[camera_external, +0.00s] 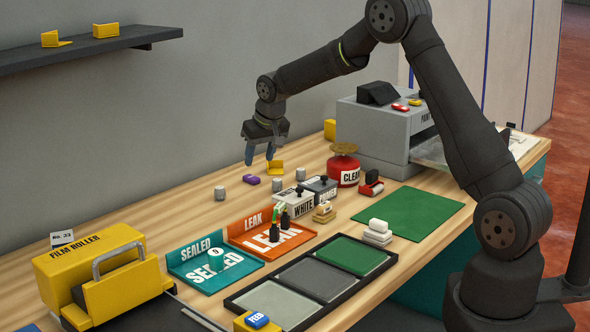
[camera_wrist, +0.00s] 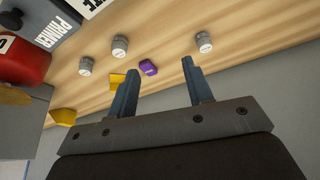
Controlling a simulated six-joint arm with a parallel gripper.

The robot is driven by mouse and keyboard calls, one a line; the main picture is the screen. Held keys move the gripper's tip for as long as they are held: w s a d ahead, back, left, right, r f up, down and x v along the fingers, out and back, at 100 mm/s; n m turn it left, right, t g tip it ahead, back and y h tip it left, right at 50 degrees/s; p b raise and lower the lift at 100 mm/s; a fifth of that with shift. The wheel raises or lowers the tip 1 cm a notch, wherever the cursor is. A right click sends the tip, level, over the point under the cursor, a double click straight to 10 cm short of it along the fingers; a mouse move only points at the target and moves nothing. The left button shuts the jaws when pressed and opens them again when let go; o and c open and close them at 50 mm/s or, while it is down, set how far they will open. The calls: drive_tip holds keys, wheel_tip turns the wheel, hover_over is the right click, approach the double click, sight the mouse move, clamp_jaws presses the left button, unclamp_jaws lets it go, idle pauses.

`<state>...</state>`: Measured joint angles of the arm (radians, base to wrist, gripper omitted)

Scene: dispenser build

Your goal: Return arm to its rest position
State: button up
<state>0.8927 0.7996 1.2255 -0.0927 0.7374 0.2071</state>
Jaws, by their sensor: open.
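My gripper (camera_external: 259,158) is open and empty, raised above the back of the wooden bench near the wall. In the wrist view its two blue-grey fingers (camera_wrist: 158,85) stand apart with nothing between them. Past the fingertips, a small purple block (camera_wrist: 148,67) lies on the bench; it also shows in the external view (camera_external: 251,180), below and slightly left of the fingers. A yellow holder (camera_external: 275,168) is on the bench just right of the fingers. My arm reaches up from its base at the lower right and bends down to the gripper.
Grey cylinders (camera_external: 220,193) stand near the gripper. A red CLEAN can (camera_external: 344,170), white bin (camera_external: 294,201) and grey printer (camera_external: 385,130) are to the right. Orange LEAK (camera_external: 240,238) and teal SEALED (camera_external: 190,272) trays lie in front. A dark shelf (camera_external: 90,52) hangs upper left.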

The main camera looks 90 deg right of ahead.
drive_tip(key=w+a, duration=0.6)
drive_tip(key=a, duration=0.6)
drive_tip(key=shift+n, duration=0.3)
drive_tip(key=w+a+f, duration=0.1)
drive_tip(key=w+f, duration=0.1)
drive_tip(key=w, duration=0.1)
drive_tip(key=w+a+f, duration=0.2)
drive_tip(key=w, duration=0.1)
drive_tip(key=w+a+f, duration=0.2)
drive_tip(key=w+f, duration=0.1)
drive_tip(key=w, duration=0.1)
drive_tip(key=shift+w+a, duration=0.1)
drive_tip(key=o, duration=1.2)
drive_tip(key=shift+c, duration=0.2)
drive_tip(key=s+d+r+n, duration=0.1)
drive_tip(key=s+d+r, duration=0.35)
drive_tip(key=r, duration=0.45)
drive_tip(key=s+d+r+n+t, duration=0.1)
drive_tip(key=s+d+r, duration=0.2)
drive_tip(key=s+r, duration=0.35)
drive_tip(key=s+d+r, duration=0.3)
drive_tip(key=d+r, duration=0.1)
drive_tip(key=r, duration=0.6)
drive_tip(key=x, duration=0.9)
drive_tip(key=shift+f+y, duration=0.3)
drive_tip(key=shift+a, duration=0.1)
drive_tip(key=v, duration=1)
